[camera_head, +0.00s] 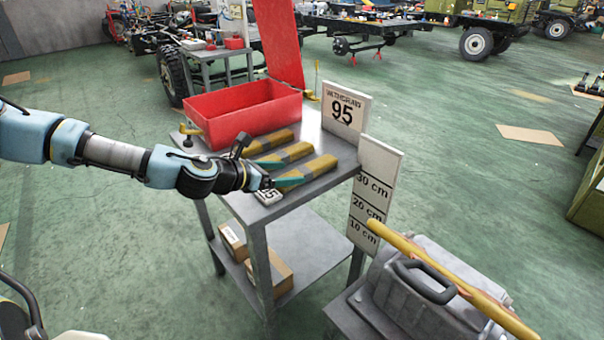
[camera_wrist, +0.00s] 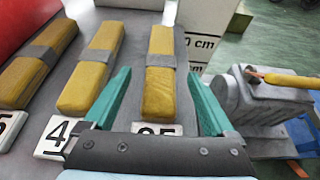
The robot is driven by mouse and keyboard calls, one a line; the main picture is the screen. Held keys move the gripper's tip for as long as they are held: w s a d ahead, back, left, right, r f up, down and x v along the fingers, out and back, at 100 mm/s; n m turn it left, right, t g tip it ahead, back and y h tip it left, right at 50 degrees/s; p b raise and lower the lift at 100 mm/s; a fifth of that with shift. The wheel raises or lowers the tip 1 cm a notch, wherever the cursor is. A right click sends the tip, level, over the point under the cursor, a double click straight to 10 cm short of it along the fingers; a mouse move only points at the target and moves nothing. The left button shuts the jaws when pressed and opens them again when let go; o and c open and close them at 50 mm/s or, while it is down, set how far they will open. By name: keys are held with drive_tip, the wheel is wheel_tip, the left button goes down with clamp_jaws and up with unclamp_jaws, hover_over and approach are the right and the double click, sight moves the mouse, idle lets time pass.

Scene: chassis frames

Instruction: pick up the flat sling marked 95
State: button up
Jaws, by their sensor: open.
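Three yellow folded slings with grey bands lie side by side on the grey trolley top (camera_head: 345,158). The nearest sling (camera_head: 318,166) is the right one in the wrist view (camera_wrist: 159,101), with a white label (camera_wrist: 158,129) partly hidden by my gripper; it appears to read 95. My gripper (camera_head: 293,172) is open and empty. Its two teal fingers show in the wrist view (camera_wrist: 157,76), one on each side of this sling. I cannot tell how far the fingertips are above the trolley top. The middle sling (camera_wrist: 92,70) lies just left of the left finger.
A sign reading 95 (camera_head: 345,113) stands at the trolley's back corner. A red open box (camera_head: 240,115) sits behind the slings. A board marked in cm (camera_head: 374,195) stands at the trolley's right side.

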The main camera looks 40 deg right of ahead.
sight(299, 171)
drive_tip(key=p+x, duration=0.1)
drive_tip(key=x, duration=0.2)
drive_tip(key=shift+s+d+p, duration=0.1)
drive_tip(key=shift+d+p, duration=0.2)
drive_tip(key=shift+d, duration=0.1)
drive_tip(key=shift+d+f, duration=0.4)
drive_tip(key=shift+d, duration=0.1)
drive_tip(key=shift+c, duration=0.3)
clamp_jaws()
